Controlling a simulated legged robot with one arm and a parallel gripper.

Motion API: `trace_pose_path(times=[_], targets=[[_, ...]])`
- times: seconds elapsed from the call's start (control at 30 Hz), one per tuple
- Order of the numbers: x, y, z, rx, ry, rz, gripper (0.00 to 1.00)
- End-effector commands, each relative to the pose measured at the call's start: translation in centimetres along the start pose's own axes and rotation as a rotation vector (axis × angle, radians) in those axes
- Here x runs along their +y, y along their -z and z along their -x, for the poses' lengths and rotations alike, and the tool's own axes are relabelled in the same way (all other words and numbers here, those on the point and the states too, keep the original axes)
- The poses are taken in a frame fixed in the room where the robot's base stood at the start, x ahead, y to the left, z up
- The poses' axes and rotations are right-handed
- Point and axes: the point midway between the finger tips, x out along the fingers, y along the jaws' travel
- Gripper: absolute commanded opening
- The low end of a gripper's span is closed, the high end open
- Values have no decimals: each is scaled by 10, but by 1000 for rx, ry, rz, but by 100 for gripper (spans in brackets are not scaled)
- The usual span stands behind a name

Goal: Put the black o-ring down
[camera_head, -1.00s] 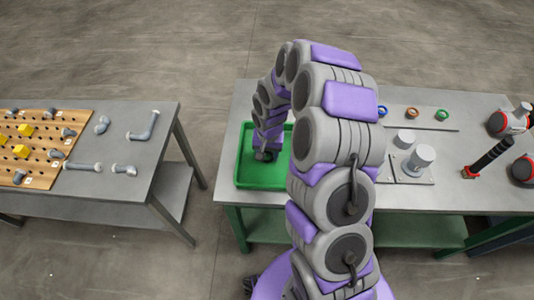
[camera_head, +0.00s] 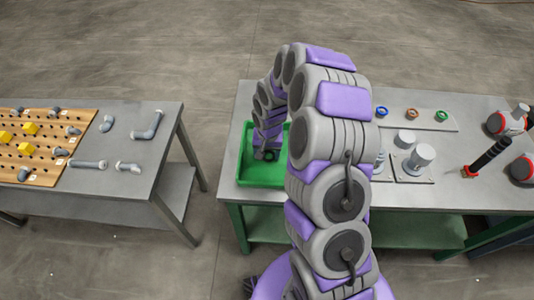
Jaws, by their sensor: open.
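My gripper (camera_head: 266,156) points down over the green tray (camera_head: 250,172) on the metal table. It is open, though its fingers are small and partly dark in this view. I cannot make out a black o-ring; the inside of the tray near the fingers is partly hidden by my gripper and arm. Three coloured rings sit on a flat plate at the back of the table: a blue one (camera_head: 382,112), a brown one (camera_head: 411,113) and a green one (camera_head: 442,115).
Grey cylindrical parts (camera_head: 420,157) stand on a plate right of my arm. A black-handled tool (camera_head: 488,155) and red-and-grey devices (camera_head: 507,122) are at the right. A separate table (camera_head: 150,165) at left holds a wooden pegboard (camera_head: 45,165) and pipe pieces (camera_head: 147,125).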

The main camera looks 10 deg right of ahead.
Motion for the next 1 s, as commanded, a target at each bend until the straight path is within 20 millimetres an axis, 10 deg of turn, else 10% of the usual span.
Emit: trace_pose_path(times=[0.67,1.0], targets=[[7,-25,-21,-75,-21,-6,77],[6,-21,34,-45,-12,-3,77]])
